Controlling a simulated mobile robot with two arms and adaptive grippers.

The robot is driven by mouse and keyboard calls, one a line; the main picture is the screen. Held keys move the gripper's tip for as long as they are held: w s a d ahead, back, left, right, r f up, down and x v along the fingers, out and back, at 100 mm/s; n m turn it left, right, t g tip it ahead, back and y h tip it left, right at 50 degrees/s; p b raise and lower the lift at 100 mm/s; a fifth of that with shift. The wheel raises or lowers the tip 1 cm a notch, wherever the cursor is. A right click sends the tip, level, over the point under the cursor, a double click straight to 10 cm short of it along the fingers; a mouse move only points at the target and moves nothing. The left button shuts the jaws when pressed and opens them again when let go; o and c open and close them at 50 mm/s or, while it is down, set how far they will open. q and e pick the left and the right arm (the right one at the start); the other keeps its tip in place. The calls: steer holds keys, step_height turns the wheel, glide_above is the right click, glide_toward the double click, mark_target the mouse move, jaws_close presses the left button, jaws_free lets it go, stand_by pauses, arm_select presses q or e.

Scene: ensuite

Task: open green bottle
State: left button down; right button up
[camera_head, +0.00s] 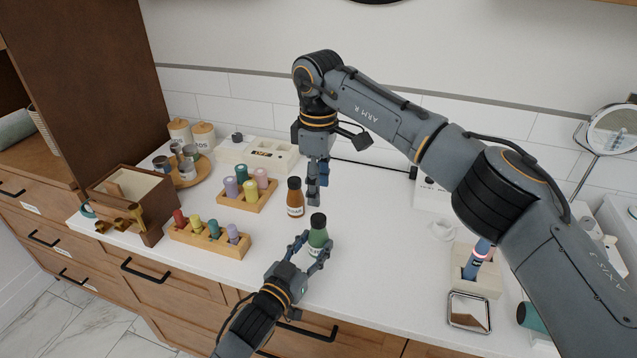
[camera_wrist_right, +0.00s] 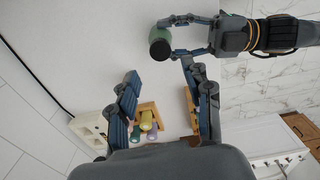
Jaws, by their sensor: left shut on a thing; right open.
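A green bottle (camera_head: 317,232) with a dark cap (camera_head: 318,219) stands upright near the counter's front edge. My left gripper (camera_head: 312,250) is shut on the bottle's body from the front. The cap is on the bottle and shows from above in the right wrist view (camera_wrist_right: 160,46). My right gripper (camera_head: 315,188) points down above the counter, behind and higher than the bottle, beside a brown bottle (camera_head: 295,197). In the right wrist view its two fingers (camera_wrist_right: 160,95) are spread apart with nothing between them.
Wooden holders with coloured pegs, one in front (camera_head: 212,238) and one behind (camera_head: 248,196), stand left of the bottles. A wooden box (camera_head: 125,190) is at the far left. A mirror tray (camera_head: 468,311) and a beige holder (camera_head: 480,284) are at right.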

mark_target(319, 218)
steer(key=shift+f, duration=4)
jaws_close()
